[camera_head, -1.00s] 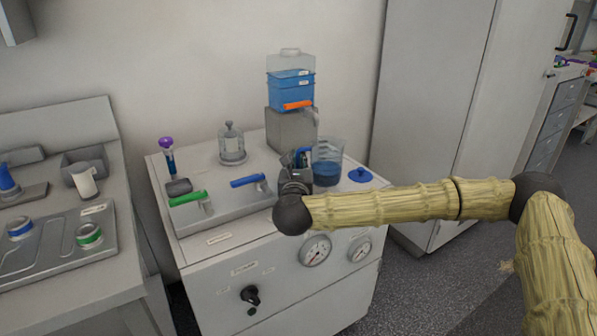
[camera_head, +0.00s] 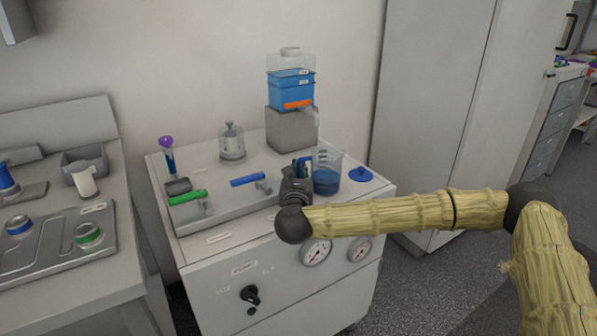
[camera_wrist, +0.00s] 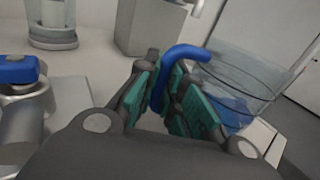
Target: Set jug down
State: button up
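The clear jug (camera_head: 326,174) with blue liquid stands upright at the right of the cart top, beside the blue round lid (camera_head: 361,174). I cannot tell whether its base touches the surface. My gripper (camera_head: 299,172) is at the jug's left, on its handle side. In the wrist view the blue jug handle (camera_wrist: 158,88) lies between the teal finger pads of my gripper (camera_wrist: 170,95), which are closed on it. The jug's body (camera_wrist: 245,80) shows to the right of the fingers, its lower part partly hidden.
The dispenser tank (camera_head: 291,88) with an orange lever stands on a grey block (camera_head: 291,131) behind the jug. A glass vessel (camera_head: 232,143), blue-handled valve (camera_head: 248,180) and green-handled valve (camera_head: 188,197) are to the left. A tall cabinet (camera_head: 430,90) stands at the right.

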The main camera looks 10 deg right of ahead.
jog(key=o, duration=0.4)
jog(key=shift+o, duration=0.2)
jog(key=shift+r, duration=0.2)
jog(key=v, duration=1.2)
jog(key=shift+f, duration=0.1)
